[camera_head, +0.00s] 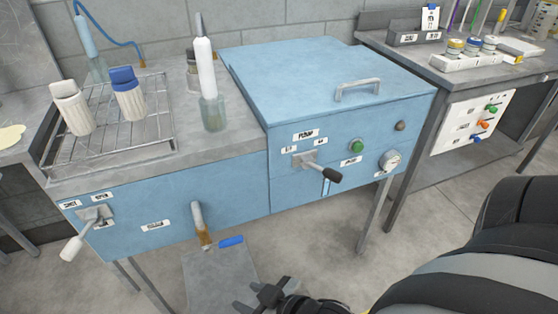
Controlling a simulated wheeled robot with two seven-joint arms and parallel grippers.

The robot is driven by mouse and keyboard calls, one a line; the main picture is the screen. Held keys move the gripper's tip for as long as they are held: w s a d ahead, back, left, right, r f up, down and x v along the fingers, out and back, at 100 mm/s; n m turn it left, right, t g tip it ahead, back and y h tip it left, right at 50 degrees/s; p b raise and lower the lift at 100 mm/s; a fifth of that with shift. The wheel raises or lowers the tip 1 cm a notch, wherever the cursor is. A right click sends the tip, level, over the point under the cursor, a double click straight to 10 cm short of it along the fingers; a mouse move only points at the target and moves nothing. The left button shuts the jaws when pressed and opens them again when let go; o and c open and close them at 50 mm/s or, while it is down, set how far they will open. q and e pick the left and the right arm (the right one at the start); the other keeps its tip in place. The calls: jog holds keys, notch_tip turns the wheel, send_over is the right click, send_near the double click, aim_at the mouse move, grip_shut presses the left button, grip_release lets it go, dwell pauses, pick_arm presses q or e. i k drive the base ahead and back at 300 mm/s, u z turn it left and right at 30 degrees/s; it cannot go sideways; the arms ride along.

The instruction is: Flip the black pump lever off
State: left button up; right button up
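The pump lever (331,174) has a black grip on a metal shaft. It comes out of a small plate on the blue cabinet front, under the PUMP label (306,135), and points down to the right. Small labels flank its plate; their print is too small to read surely. My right gripper (261,294) is at the bottom edge, below and left of the lever and well apart from it. Its fingers look spread with nothing between them. My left gripper is out of view.
A green button (357,146) and a gauge (390,160) sit right of the lever. A white-handled lever (80,239) is at far left. A spout (200,225) sticks out above a grey plate (218,280). The lid handle (358,90) is above.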

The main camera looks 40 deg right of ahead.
aim_at(330, 173)
jog(key=u, duration=2.6)
jog(key=k, duration=2)
jog(key=z, duration=2.2)
jog(key=i, duration=0.5)
jog(key=z, duration=1)
jog(key=k, duration=0.75)
jog(key=u, duration=0.65)
